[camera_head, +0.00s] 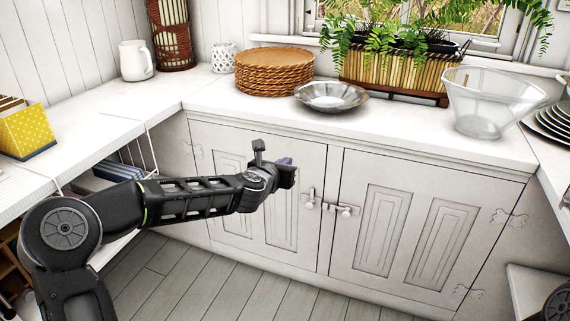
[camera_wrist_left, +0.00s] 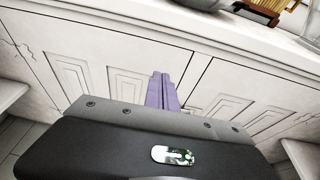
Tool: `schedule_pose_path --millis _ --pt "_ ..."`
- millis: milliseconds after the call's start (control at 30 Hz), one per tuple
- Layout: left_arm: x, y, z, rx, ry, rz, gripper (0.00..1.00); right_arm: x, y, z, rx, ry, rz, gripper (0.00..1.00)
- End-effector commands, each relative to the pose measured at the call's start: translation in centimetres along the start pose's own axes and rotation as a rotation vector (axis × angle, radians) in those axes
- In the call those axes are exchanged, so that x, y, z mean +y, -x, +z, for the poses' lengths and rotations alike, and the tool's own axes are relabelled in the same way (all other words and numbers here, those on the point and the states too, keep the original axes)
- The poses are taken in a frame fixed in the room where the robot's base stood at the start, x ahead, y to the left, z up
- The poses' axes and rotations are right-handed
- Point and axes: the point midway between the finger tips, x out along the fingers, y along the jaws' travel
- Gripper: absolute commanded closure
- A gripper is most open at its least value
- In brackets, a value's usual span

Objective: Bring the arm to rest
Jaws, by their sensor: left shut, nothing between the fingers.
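My left arm comes in from the left in the head view, stretched out over the floor in front of the white cabinet. My left gripper (camera_head: 284,162) is at its end, below the counter's front edge and in front of the left cabinet door (camera_head: 230,200). In the left wrist view its purple fingers (camera_wrist_left: 160,90) are together with nothing between them. The cabinet doors stand behind the fingers.
The white counter (camera_head: 420,135) holds woven mats (camera_head: 274,73), a metal bowl (camera_head: 331,96), a clear container (camera_head: 487,105) and a planter (camera_head: 397,75). A white jug (camera_head: 135,60) and a yellow box (camera_head: 26,131) stand at left. The grey floor (camera_head: 200,285) looks clear.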

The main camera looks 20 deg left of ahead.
Motion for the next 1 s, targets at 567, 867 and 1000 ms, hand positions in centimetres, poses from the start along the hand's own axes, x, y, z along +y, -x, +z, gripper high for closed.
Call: schedule_pose_path --millis 567,867,1000 --pt "-2.9 0.7 -10.1 0.083 -0.951 -0.148 1.00 0.0 0.0 0.0 0.000 0.000 0.000 0.64" --pt "-11.3 8.2 -32.4 0.068 -1.852 -0.691 1.00 0.0 0.0 0.0 0.000 0.000 0.000 0.64" --pt "-14.3 14.4 -40.7 -0.037 -2.101 -0.978 1.00 0.0 0.0 0.0 0.000 0.000 0.000 0.64"
